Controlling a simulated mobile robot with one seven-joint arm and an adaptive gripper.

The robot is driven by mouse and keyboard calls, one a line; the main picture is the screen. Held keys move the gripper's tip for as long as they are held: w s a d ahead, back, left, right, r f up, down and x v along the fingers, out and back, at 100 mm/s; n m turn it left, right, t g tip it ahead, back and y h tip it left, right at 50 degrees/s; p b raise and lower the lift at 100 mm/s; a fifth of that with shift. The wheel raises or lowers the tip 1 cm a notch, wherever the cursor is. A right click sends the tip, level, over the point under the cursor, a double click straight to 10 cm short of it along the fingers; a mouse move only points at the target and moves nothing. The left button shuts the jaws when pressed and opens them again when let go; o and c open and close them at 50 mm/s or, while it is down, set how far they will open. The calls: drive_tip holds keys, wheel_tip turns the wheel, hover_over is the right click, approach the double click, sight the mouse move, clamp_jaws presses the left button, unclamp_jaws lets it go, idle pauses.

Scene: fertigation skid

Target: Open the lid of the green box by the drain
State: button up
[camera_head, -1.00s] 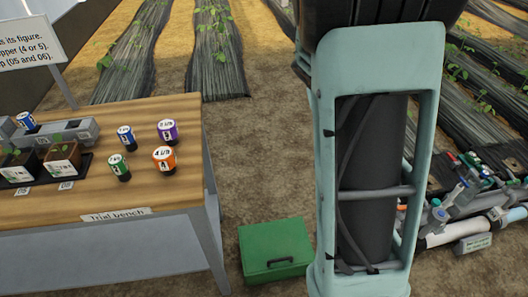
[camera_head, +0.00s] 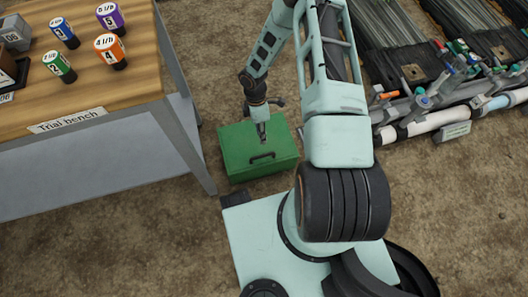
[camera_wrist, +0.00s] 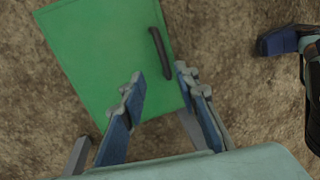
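The green box (camera_head: 240,151) stands on the soil beside the trial bench, its lid closed, with a dark handle (camera_head: 262,159) on its front side. In the wrist view the green box (camera_wrist: 95,50) fills the upper left and the handle (camera_wrist: 160,52) lies near its right edge. My gripper (camera_head: 262,136) is above the box in the head view. In the wrist view my gripper (camera_wrist: 160,88) has its two fingers apart with nothing between them, pointing toward the handle end of the box. I cannot tell how high the fingertips are above the lid.
The trial bench (camera_head: 100,110) with several labelled emitters stands left of the box. White pipes (camera_head: 425,122) with valves run along the right. My base is just in front of the box. Bare soil lies between box and pipes.

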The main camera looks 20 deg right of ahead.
drive_tip(key=a+f, duration=0.1)
drive_tip(key=f, duration=0.1)
drive_tip(key=b, duration=0.4)
hover_over(261, 152)
drive_tip(key=s, duration=0.3)
drive_tip(key=f, duration=0.9)
drive_tip(key=shift+a+f, duration=0.2)
drive_tip(key=shift+a, duration=0.2)
clamp_jaws()
